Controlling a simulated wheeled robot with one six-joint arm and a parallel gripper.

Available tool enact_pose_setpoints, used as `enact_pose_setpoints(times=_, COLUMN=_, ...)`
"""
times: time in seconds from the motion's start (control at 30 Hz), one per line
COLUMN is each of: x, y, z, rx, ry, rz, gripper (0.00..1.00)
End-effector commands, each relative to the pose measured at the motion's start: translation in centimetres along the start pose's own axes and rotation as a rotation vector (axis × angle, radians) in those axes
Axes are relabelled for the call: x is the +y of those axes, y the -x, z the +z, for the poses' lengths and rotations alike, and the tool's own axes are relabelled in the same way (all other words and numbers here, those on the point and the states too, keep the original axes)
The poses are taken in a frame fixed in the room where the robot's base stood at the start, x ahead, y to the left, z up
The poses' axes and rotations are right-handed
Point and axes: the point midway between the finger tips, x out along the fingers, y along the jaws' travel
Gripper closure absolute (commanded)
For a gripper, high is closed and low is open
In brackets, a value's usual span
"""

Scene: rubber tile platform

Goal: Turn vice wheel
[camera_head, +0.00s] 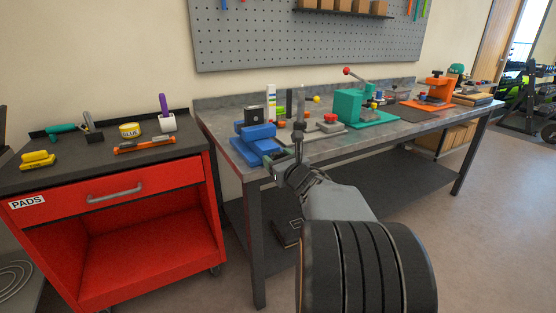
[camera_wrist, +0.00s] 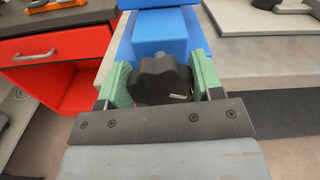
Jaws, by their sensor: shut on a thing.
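The blue vice (camera_head: 256,137) stands on the near left corner of the grey workbench. In the wrist view its blue body (camera_wrist: 160,35) fills the top middle. The black lobed vice wheel (camera_wrist: 161,80) sits at the front of the vice, with a small light mark on its face. My gripper (camera_wrist: 163,82) is shut on the wheel, with one green finger pad on each side. In the head view my gripper (camera_head: 280,160) is at the vice's front, and my arm hides most of the wheel.
The grey workbench (camera_head: 213,118) also carries a teal press (camera_head: 349,105), a red button box (camera_head: 330,121) and an orange device (camera_head: 438,87) farther right. A red tool cart (camera_head: 95,190) stands close on the left. Open floor (camera_head: 420,240) lies at the right.

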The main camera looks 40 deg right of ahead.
Motion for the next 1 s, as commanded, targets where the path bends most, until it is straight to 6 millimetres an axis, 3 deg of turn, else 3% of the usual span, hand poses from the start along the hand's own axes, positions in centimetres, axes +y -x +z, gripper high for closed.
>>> enact_pose_setpoints(times=0.2, x=0.00, y=0.01, z=0.00, rx=0.000, ry=0.000, rz=0.000, gripper=0.64)
enact_pose_setpoints(times=0.57, x=-0.05, y=0.02, z=-0.17, rx=0.000, ry=-0.094, rz=-0.001, gripper=0.64)
enact_pose_setpoints(times=1.0, x=-0.24, y=0.02, z=-0.20, rx=0.000, ry=-0.483, rz=-0.001, gripper=0.64)
